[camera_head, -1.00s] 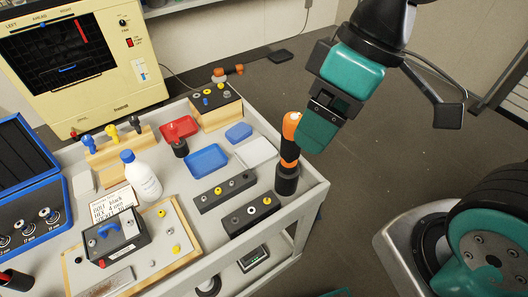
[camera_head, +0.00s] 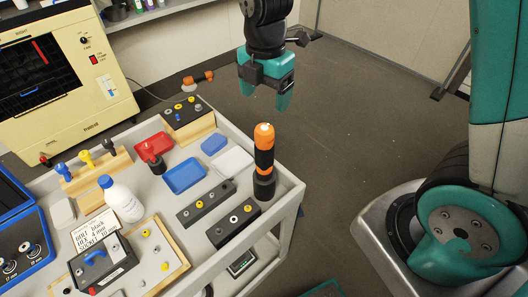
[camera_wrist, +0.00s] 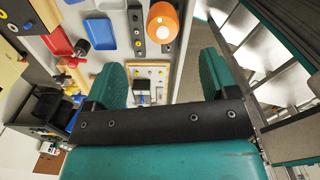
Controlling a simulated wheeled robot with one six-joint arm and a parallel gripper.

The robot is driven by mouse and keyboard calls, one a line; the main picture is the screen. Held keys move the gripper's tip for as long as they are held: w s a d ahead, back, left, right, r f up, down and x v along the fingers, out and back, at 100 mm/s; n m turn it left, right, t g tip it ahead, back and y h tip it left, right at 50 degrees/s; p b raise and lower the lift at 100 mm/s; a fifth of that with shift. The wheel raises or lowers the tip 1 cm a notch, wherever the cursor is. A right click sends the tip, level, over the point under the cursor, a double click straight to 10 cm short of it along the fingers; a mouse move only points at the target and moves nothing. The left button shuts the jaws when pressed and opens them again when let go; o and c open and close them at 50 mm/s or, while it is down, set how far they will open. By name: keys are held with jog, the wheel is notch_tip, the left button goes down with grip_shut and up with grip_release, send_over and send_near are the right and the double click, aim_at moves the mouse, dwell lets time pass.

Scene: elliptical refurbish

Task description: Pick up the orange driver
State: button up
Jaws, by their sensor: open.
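The orange driver (camera_head: 264,150) stands upright on the cart's right corner, orange and black, its base in a black round holder (camera_head: 264,186). My gripper (camera_head: 268,105) is open and empty. In the head view it hangs behind and above the driver, pointing down, with a gap between them. In the wrist view the two teal fingers (camera_wrist: 160,80) stand apart with nothing gripped.
The cart top (camera_head: 285,190) also holds two black bolt racks (camera_head: 205,203), a blue tray (camera_head: 184,176), a red tray (camera_head: 153,146), a white bottle (camera_head: 122,202) and a board (camera_head: 160,262) with a black box. A yellow machine (camera_head: 70,85) stands behind. Floor right of the cart is clear.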

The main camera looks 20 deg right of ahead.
aim_at(264, 127)
notch_tip(264, 127, down, 7)
jog(key=shift+r+p, duration=0.15)
jog(key=shift+p, duration=0.45)
jog(key=shift+s+a+f+p, duration=0.15)
jog(key=shift+f+p, duration=0.45)
jog(key=shift+f, duration=0.75)
jog(key=shift+s+a+f+p, duration=0.1)
jog(key=shift+f+p, duration=0.5)
jog(key=shift+f, duration=0.7)
jog(key=c, duration=1.3)
jog(key=shift+r, duration=0.1)
jog(key=shift+r+b, duration=1.3)
jog(key=shift+r, duration=3.65)
jog(key=o, duration=0.6)
jog(key=c, duration=0.7)
